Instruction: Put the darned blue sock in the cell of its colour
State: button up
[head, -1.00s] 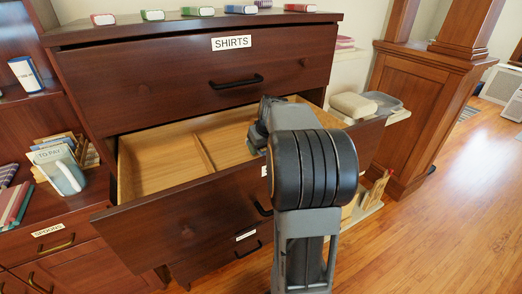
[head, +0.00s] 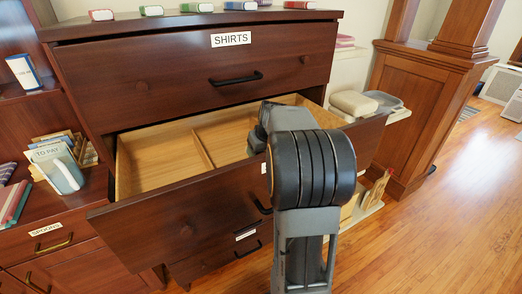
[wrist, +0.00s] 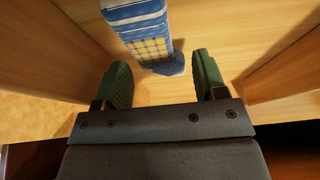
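The darned blue sock (wrist: 140,22), blue and white striped with a yellow checked patch, lies on the pale wood floor of a cell in the wrist view. My gripper (wrist: 162,78) is open, its two green-padded fingers apart. The sock is just ahead of the fingertips, its lower end near the gap; I cannot tell whether anything touches. In the head view the open drawer (head: 150,225) has a wooden divider (head: 204,148), with a bare cell left of it. My arm hides the right part of the drawer, the gripper and the sock.
Wooden walls stand on both sides of my gripper in the wrist view. The shut SHIRTS drawer (head: 180,85) is above the open one. A TO PAY holder (head: 60,170) stands at left.

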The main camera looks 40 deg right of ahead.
jog(key=shift+o, duration=1.4)
jog(key=shift+r, duration=0.1)
jog(key=shift+r+p, duration=0.35)
jog(key=p+v, duration=0.1)
jog(key=v, duration=1.1)
jog(key=shift+r, duration=0.2)
